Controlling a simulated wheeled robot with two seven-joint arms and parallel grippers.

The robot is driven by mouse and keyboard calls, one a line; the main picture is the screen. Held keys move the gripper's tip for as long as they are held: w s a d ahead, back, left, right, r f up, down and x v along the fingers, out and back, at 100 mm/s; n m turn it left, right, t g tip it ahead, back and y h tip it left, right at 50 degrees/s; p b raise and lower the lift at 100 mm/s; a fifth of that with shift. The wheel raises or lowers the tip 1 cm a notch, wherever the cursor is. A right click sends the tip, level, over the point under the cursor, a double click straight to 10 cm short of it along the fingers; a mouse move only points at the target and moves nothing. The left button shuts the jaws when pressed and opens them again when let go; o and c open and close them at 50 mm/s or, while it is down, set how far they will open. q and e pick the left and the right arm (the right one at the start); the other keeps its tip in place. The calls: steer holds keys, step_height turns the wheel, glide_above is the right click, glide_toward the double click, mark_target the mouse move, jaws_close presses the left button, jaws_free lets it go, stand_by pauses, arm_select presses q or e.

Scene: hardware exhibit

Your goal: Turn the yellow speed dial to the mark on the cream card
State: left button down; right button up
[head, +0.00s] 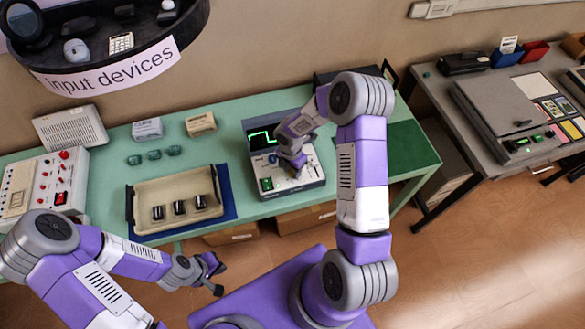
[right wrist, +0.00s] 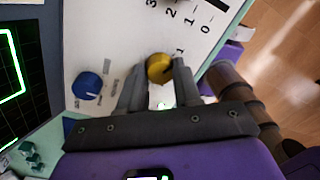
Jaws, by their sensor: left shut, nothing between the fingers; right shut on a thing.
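The yellow speed dial (right wrist: 160,68) sits on the white panel of a device. In the right wrist view my right gripper (right wrist: 159,82) is shut on it, one finger on each side. A dark mark shows on the dial's right side. In the head view my right gripper (head: 296,166) reaches down onto the panel and mostly hides the dial. A cream card (head: 201,122) stands at the back of the green table, its marking too small to read. My left gripper (head: 213,272) is shut and empty in front of the table, apart from everything.
The device (head: 290,186) has a dark screen with a green trace. A blue knob (right wrist: 87,85) lies left of the dial in the right wrist view. A cream tray (head: 148,222) with several dark-topped objects stands left, near a white control box (head: 40,180).

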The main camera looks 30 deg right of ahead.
stand_by(0.4)
steer(key=o, duration=1.1)
steer(key=shift+c, duration=0.2)
step_height(320, 180, up, 8)
steer(key=shift+w+f+p, duration=0.15)
steer(key=shift+f+p, duration=0.05)
steer(key=shift+p, duration=0.15)
